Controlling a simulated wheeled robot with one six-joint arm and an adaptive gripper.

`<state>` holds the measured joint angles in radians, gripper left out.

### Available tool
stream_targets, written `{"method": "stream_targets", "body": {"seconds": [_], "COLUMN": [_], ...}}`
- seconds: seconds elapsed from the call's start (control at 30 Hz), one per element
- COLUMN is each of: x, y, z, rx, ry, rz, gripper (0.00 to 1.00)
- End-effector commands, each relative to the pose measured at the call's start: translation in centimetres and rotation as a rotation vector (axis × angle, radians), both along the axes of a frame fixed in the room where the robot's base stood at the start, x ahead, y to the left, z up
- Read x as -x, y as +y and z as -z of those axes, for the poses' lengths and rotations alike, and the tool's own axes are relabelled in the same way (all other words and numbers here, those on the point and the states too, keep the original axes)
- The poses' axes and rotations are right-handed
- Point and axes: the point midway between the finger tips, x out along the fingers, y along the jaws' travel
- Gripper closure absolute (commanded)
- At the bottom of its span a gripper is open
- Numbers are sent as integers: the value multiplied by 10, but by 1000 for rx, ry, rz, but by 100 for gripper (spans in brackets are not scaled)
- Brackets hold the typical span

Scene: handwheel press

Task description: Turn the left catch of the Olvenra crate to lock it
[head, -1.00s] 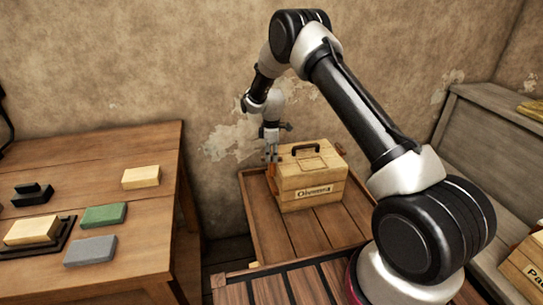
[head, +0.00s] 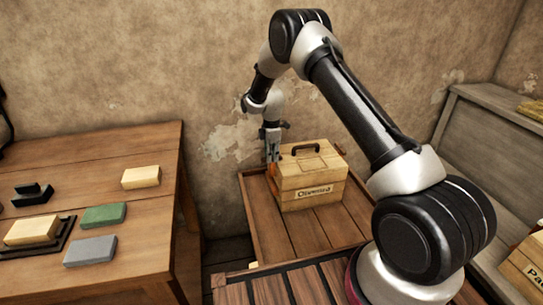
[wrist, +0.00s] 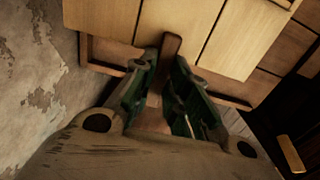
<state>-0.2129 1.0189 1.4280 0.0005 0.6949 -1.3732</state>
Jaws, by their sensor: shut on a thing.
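The Olvenra crate (head: 325,178) is a pale wooden box with a dark handle on its lid and a name label on its front. It stands on a low wooden stand. My gripper (head: 272,158) points down at the crate's left end. In the wrist view its two green-padded fingers (wrist: 164,88) are shut on a brown bar, the left catch (wrist: 171,48), which sticks out between them. In the head view the catch is a small orange-brown spot, mostly hidden by the fingers. I cannot tell the catch's exact angle.
The low stand (head: 262,225) has a raised rim and bare boards around the crate. A table (head: 150,215) at left holds several blocks. The wall (head: 225,60) is close behind. A grey wooden bench (head: 495,130) and another crate (head: 525,262) are at right.

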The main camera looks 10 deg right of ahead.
Motion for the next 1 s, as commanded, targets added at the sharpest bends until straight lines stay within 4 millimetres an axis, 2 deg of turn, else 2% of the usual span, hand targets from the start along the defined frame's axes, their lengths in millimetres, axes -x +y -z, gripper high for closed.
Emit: {"method": "stream_targets", "body": {"seconds": [0.03, 0.07, 0.1, 0.17, 0.2, 0.57, 0.67, 1.0], "x": [0, 0, 0, 0, 0, -1, -1, -1], "y": [-1, -1, -1, -1, -1, 0, 0, 0], "z": [0, 0, 0, 0, 0, -6, -21, -94], "rx": [1, 1, 1, 1, 1, 0, 0, 0], "ry": [0, 0, 0, 0, 0, -1, -4, -3], "rz": [-2, -2, -1, -1, -1, 0, 0, 0], "gripper": [100, 82, 75, 64, 62, 62, 62, 62]}}
